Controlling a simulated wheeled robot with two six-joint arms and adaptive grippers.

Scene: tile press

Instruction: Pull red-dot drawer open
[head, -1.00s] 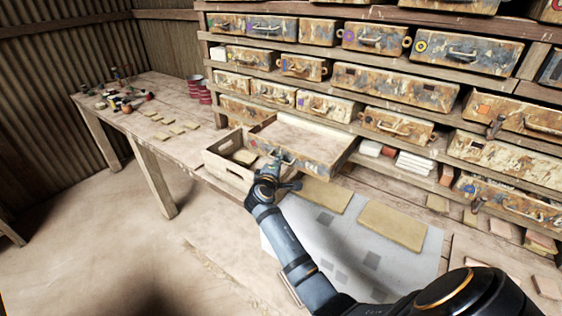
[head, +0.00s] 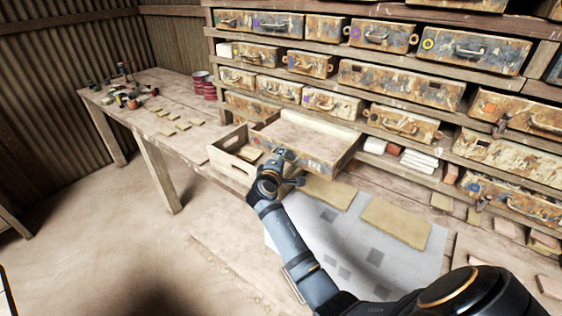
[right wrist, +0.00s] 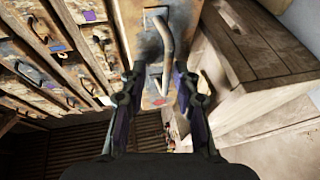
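A weathered drawer (head: 310,135) juts out of the shelf at centre, its pale interior looking empty. Its front also shows in the right wrist view (right wrist: 181,18), with a metal bar handle (right wrist: 167,42) and a small red mark (right wrist: 157,102). My right gripper (head: 283,157) is at the drawer's front, covering part of it in the head view. In the right wrist view its two fingers (right wrist: 157,88) are apart, one on each side of the handle's lower part, with gaps showing. My left gripper is not in view.
An open wooden crate (head: 228,166) stands just left of the drawer, close to my right gripper. Tan tiles (head: 396,221) lie on a grey sheet (head: 385,262) below. Other closed drawers (head: 400,84) fill the shelf. Red tins (head: 203,87) stand on the left bench.

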